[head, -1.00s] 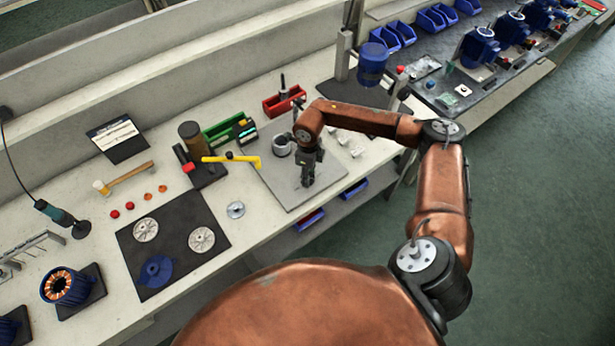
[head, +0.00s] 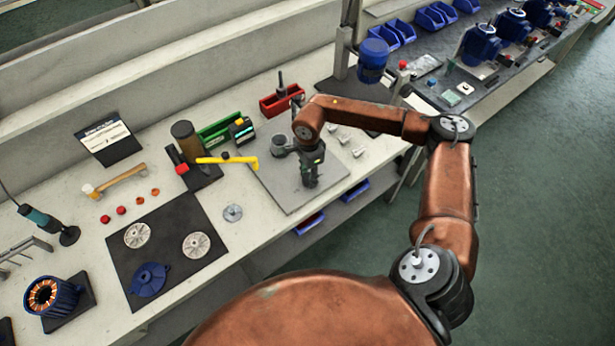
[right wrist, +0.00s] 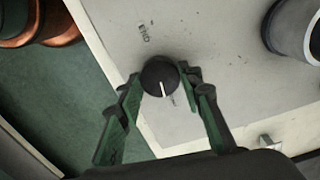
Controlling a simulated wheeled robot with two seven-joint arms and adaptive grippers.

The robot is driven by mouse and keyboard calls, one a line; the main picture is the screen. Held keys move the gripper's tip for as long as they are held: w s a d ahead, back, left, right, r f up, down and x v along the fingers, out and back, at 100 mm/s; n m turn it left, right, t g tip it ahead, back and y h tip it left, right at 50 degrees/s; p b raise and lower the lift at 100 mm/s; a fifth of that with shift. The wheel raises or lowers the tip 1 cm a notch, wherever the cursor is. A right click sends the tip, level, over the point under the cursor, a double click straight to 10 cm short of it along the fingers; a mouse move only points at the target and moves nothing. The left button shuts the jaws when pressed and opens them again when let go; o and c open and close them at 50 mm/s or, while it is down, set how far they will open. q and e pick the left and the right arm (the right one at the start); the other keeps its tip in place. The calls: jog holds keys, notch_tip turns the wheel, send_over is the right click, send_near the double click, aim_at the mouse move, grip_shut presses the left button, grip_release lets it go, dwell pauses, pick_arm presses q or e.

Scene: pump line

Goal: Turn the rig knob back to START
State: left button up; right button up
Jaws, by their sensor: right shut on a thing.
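The rig knob (right wrist: 158,76) is round and black with a white pointer line. It sits on a pale grey plate (right wrist: 215,85), which shows in the head view as a grey square (head: 272,182) on the bench. An END mark (right wrist: 145,33) is above the knob in the right wrist view. The pointer faces down, away from END, towards a small mark that is partly hidden and unreadable. My right gripper (head: 310,182) is shut on the knob, one finger on each side. In the head view the gripper hides the knob. My left gripper is not in view.
A grey metal cylinder (right wrist: 293,28) stands on the plate beside the knob. A yellow-handled tool (head: 228,161) lies at the plate's left edge. Small metal parts (head: 345,137) are to its right. A red bin (head: 282,103) and a green bin (head: 216,132) stand behind.

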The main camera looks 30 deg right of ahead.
jog(key=shift+n, duration=0.6)
jog(key=o, duration=1.2)
jog(key=shift+c, duration=0.2)
notch_tip(320, 180, up, 12)
